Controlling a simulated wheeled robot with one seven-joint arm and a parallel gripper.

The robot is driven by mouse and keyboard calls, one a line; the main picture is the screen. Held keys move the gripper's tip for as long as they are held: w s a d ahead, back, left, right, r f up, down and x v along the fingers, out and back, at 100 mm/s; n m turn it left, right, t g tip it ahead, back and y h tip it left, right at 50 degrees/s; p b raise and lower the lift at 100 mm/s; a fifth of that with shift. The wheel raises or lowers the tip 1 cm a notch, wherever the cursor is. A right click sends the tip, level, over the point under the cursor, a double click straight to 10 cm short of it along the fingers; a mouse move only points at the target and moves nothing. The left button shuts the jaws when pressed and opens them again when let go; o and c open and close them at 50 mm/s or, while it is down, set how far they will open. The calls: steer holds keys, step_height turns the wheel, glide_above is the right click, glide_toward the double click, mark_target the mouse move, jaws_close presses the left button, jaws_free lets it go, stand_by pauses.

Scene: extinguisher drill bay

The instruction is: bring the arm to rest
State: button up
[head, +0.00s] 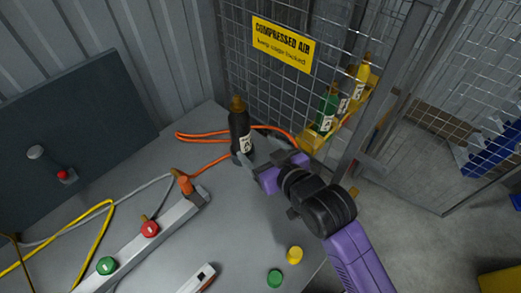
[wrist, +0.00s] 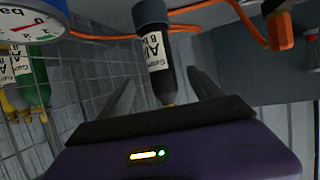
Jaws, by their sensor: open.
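My arm reaches in from the lower right of the head view, with purple and black links. My gripper (head: 262,165) is open at the foot of a black bottle (head: 240,132) with a brass top and a white label, which stands upright on the grey bench. In the wrist view the bottle (wrist: 158,45) appears upside down, beyond and between the two spread fingers (wrist: 160,80). Nothing is seen held. I cannot tell whether a finger touches the bottle.
A mesh cage (head: 270,85) with a yellow sign (head: 282,44) stands behind; green and yellow bottles (head: 328,108) sit on its yellow shelf. An orange hose (head: 205,138) runs behind the bottle. A grey manifold (head: 170,232) lies left.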

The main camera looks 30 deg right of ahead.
stand_by(0.5)
step_height(320, 180, up, 6)
steer(key=s+t, duration=0.2)
steer(key=t, duration=0.1)
steer(key=s+f+g, duration=0.1)
steer(key=s+f, duration=0.2)
steer(key=s, duration=2.7)
steer(key=shift+s+a+g, duration=0.15)
steer(key=shift+s+g, duration=0.2)
steer(key=shift+g, duration=0.05)
